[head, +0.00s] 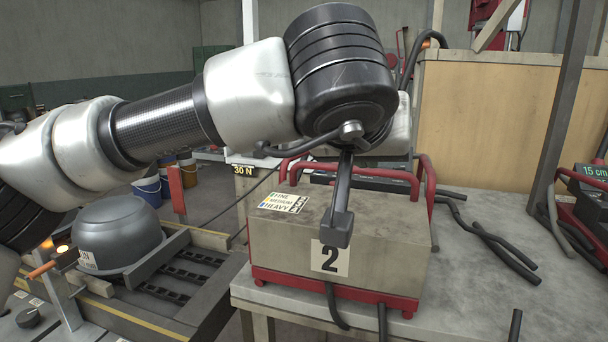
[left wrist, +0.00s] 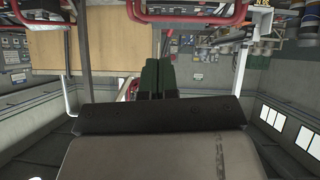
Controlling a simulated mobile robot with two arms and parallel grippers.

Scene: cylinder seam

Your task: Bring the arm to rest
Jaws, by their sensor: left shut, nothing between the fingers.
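My left arm (head: 165,120) comes in from the left in the head view, its black end joint (head: 342,72) high over the work area. A dark jointed piece (head: 337,225) hangs from that end in front of the box marked 2; I cannot tell its fingers apart there. In the left wrist view my left gripper (left wrist: 156,66) shows two dark green fingers side by side, shut with nothing between them. My right gripper is in neither view.
The grey box marked 2 (head: 380,255), with red rails, stands on a grey worktop (head: 480,310) with loose dark rods (head: 500,255). A grey domed vessel (head: 118,230) sits left on a slotted frame. A dark post (head: 562,100) and a tan panel (head: 488,120) stand behind right.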

